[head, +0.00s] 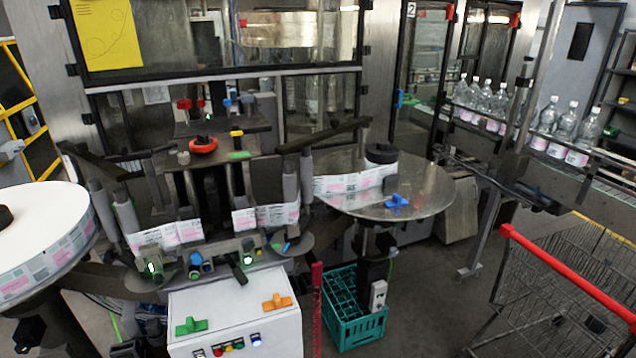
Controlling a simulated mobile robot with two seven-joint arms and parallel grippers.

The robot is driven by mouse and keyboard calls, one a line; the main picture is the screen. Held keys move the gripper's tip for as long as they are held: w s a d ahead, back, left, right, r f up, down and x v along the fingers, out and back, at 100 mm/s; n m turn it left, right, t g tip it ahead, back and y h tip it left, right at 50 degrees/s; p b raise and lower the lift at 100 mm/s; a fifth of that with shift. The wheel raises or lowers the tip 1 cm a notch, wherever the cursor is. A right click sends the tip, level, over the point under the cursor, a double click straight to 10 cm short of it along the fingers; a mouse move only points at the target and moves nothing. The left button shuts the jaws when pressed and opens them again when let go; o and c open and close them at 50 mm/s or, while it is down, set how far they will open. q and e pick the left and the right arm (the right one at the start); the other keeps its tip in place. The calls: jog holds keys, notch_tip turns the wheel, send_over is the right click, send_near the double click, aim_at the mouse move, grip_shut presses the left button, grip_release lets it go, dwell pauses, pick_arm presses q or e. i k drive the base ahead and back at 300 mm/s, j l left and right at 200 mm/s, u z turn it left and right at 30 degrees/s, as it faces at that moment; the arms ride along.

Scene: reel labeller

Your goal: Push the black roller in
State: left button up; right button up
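The labeller stands in the middle of the head view, with a label strip (265,216) running past several upright grey and dark rollers. Dark rollers (290,188) stand on the right of the strip path, under a black arm (325,134). Grey rollers (126,213) stand on the left. A short black cylinder (381,153) sits on the right reel table, and a black lever-like part (238,273) angles down at the front of the machine. I cannot tell for sure which of these is the black roller. Neither of my grippers shows clearly.
A white control box (235,315) with coloured knobs stands in front. A white label reel (45,235) is at left, and a round metal table (430,200) at right. A green crate (352,318) and a red-handled cart (565,264) stand on the floor, with some clear floor between.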

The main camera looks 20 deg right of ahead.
aim_at(213, 205)
jog(key=i+l+u, duration=0.1)
jog(key=i+u, duration=0.25)
jog(key=i, duration=0.2)
jog(key=i+l+u, duration=0.35)
jog(key=i, duration=0.15)
jog(key=i+l+u, duration=0.35)
jog(key=i, duration=0.15)
